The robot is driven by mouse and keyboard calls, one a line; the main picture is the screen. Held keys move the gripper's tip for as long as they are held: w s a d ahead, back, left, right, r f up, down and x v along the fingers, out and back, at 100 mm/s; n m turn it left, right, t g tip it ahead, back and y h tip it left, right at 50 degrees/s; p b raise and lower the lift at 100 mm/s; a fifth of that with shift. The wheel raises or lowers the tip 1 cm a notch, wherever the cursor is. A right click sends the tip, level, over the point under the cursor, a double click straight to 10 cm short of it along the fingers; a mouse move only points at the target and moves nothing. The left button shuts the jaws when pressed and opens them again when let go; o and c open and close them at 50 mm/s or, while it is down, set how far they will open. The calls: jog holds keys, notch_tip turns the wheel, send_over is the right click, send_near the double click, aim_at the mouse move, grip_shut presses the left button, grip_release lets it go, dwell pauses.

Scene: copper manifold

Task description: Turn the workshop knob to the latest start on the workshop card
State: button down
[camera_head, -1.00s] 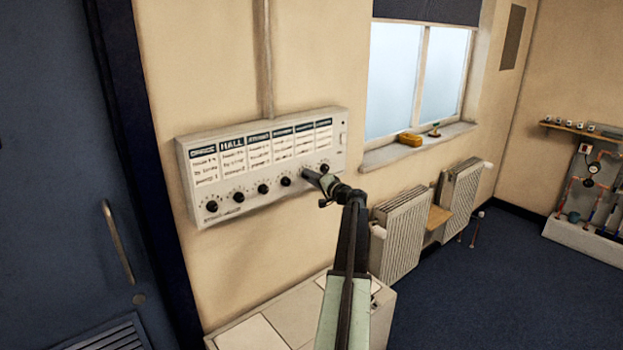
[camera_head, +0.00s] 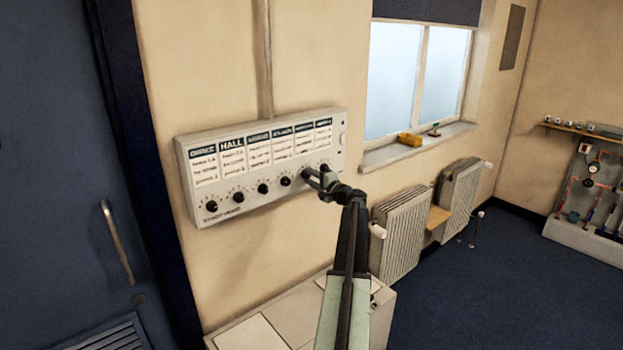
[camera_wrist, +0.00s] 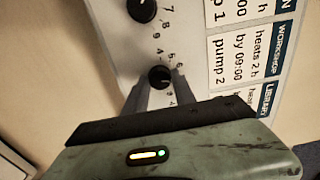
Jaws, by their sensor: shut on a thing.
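The workshop knob (camera_wrist: 160,77) is small, round and black, with printed numbers around it. My gripper (camera_wrist: 160,84) is shut on it, one finger on each side; its pointer direction is hard to read. In the head view my gripper (camera_head: 310,177) reaches the lower right of the white control panel (camera_head: 260,207), at the fifth knob from the left. The workshop card (camera_wrist: 244,50) shows beside the knob in the wrist view, turned sideways; it reads "heats 2 h", "by 09:00", "pump 2". In the head view its text is too small to read.
Several other black knobs, such as the leftmost (camera_head: 211,206), line the panel's lower edge under their cards. A neighbouring knob (camera_wrist: 142,8) is close to my gripper. A blue door (camera_head: 60,150) is left, a cabinet (camera_head: 265,335) below, and radiators (camera_head: 402,230) right.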

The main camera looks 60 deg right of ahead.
jog(key=c, duration=1)
grip_release()
jog(key=shift+c, duration=0.2)
jog(key=shift+s+a, duration=0.1)
jog(key=v, duration=0.7)
jog(key=shift+s, duration=0.3)
